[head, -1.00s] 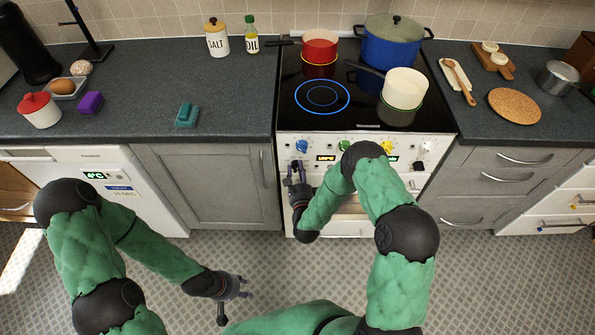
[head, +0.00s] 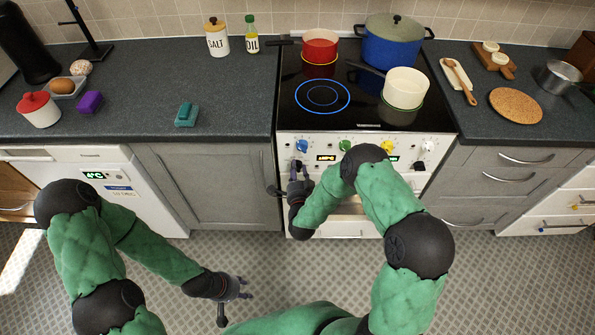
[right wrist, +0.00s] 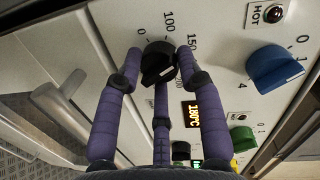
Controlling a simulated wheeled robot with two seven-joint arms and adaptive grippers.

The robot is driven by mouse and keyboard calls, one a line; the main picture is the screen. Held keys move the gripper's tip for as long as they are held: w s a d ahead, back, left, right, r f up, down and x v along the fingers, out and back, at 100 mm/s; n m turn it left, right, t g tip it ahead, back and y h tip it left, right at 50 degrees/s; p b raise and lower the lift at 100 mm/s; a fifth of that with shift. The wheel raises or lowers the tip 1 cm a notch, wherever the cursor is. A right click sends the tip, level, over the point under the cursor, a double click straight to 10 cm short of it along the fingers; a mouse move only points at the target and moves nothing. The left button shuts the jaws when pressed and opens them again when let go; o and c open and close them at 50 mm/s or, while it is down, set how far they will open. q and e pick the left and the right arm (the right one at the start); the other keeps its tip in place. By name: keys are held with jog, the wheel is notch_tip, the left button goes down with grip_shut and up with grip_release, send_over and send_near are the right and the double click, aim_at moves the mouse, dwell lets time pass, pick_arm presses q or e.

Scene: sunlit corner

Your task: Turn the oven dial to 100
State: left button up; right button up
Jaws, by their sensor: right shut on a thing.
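The oven dial (right wrist: 157,62) is a black knob on the white front panel, with printed marks 0, 100 and 150 around its upper side in the right wrist view. My right gripper (right wrist: 157,68) has its purple fingers closed around the knob. The knob's pointer is hard to make out between the fingers. In the head view my right gripper (head: 298,168) is at the left end of the oven panel and covers most of the dial. My left gripper (head: 243,287) is open and empty above the floor, away from the oven.
A lit display (right wrist: 192,114) beside the dial seems to read 180°C. A blue knob (right wrist: 275,68), a green knob (right wrist: 242,138) and a HOT lamp (right wrist: 271,12) are nearby. The oven handle (right wrist: 62,115) is left of the fingers. Pots stand on the hob (head: 360,108).

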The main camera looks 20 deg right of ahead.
jog(key=shift+w+a+n+h+b, duration=0.1)
jog(key=shift+n+h+b, duration=0.1)
jog(key=shift+n, duration=1.35)
jog(key=shift+a+n+h+b, duration=0.1)
jog(key=shift+n+h+b, duration=0.1)
jog(key=shift+n, duration=1.35)
jog(key=o, duration=1.1)
jog(key=shift+f, duration=0.1)
jog(key=shift+o, duration=0.2)
jog(key=shift+g, duration=0.3)
jog(key=v, duration=1.2)
jog(key=shift+a, duration=0.1)
